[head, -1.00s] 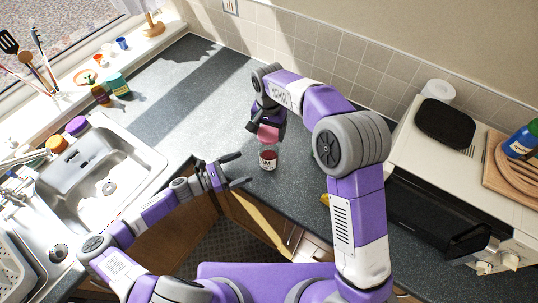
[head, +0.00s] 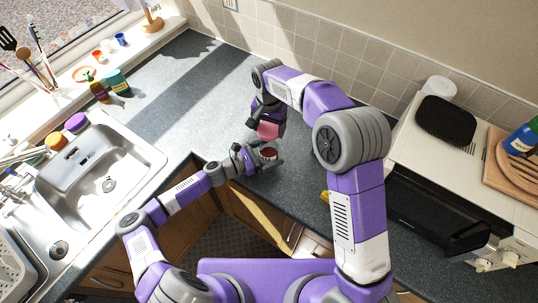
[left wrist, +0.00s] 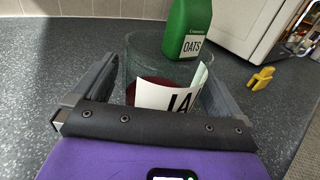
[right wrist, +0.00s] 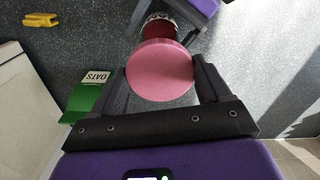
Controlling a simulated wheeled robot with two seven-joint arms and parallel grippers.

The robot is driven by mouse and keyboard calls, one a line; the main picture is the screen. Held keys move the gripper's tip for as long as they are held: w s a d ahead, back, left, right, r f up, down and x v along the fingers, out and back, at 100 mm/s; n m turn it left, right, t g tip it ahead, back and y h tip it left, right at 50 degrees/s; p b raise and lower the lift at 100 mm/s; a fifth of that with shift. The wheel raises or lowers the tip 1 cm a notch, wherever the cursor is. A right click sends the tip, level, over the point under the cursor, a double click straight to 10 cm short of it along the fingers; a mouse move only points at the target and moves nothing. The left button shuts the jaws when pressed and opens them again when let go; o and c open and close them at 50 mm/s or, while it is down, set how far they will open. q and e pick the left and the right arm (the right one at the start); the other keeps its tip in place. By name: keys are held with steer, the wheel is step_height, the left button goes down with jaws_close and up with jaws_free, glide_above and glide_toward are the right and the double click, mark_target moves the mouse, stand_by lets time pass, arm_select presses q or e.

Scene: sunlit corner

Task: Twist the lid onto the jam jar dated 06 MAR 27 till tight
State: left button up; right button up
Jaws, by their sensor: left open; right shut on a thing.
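The glass jam jar (head: 268,153) holds dark red jam and stands on the counter, its open top facing up. In the left wrist view the jar (left wrist: 150,48) is between the fingers, with a white label reading "JA"; no date is readable. My left gripper (left wrist: 160,72) is open with a finger on either side of the jar; I cannot tell whether they touch it. My right gripper (head: 267,124) is shut on the pink lid (head: 268,131), held above the jar and apart from it. The lid (right wrist: 160,70) partly covers the jar in the right wrist view.
A green oats container (left wrist: 187,25) and a yellow clip-like thing (left wrist: 262,78) are on the counter near the jar. The sink (head: 110,165) is at left and a white oven (head: 435,195) at right.

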arm_select(q)
steer(key=c, duration=1.4)
arm_select(e)
steer(key=shift+f, duration=2.5)
steer(key=shift+f, duration=0.1)
steer(key=shift+f, duration=0.8)
steer(key=shift+f, duration=0.55)
